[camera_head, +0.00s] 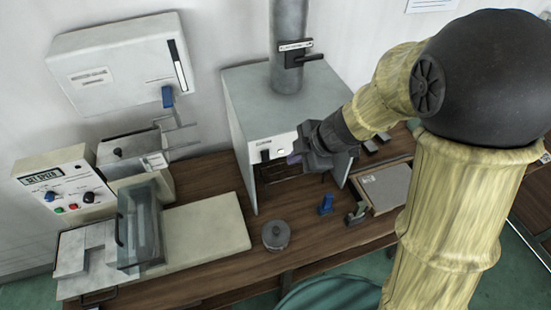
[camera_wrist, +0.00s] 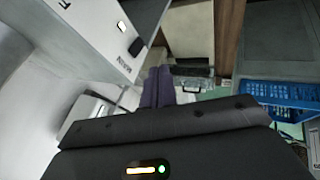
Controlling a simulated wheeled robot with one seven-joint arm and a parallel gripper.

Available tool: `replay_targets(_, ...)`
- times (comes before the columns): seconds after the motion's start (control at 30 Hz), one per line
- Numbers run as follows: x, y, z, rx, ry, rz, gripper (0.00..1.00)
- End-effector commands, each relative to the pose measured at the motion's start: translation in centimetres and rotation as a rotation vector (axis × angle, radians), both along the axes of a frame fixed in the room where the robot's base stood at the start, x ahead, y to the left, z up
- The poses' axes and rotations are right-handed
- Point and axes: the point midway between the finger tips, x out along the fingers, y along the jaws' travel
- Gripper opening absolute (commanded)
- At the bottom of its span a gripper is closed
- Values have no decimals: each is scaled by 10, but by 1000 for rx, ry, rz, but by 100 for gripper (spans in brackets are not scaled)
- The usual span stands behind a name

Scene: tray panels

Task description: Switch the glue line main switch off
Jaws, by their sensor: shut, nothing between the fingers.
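A grey cabinet (camera_head: 240,115) stands at the back of the bench, with a small label (camera_head: 263,142), a black switch-like part (camera_head: 265,156) and a small white part (camera_head: 281,151) on its front. In the wrist view the panel shows at upper left with a label (camera_wrist: 125,64), a black part (camera_wrist: 136,46) and a white lit-looking part (camera_wrist: 122,27). The lettering is too small to read surely, and I cannot tell the switch position. My gripper (camera_head: 293,159) is shut and empty, close before the right side of this front. Its purple fingertips (camera_wrist: 159,72) appear apart from the black part.
At left are a white wall box (camera_head: 118,65), a control unit (camera_head: 52,190) and a clear guard (camera_head: 138,235). A round lidded pot (camera_head: 276,235) and blue clip (camera_head: 326,204) stand on the bench.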

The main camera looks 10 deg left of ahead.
Motion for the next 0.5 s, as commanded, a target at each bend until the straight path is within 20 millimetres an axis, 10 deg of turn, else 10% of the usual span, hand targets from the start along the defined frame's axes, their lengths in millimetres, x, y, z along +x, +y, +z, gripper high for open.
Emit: replay_targets(0.5, 9, 24, -44, -1, 3, -1, 0)
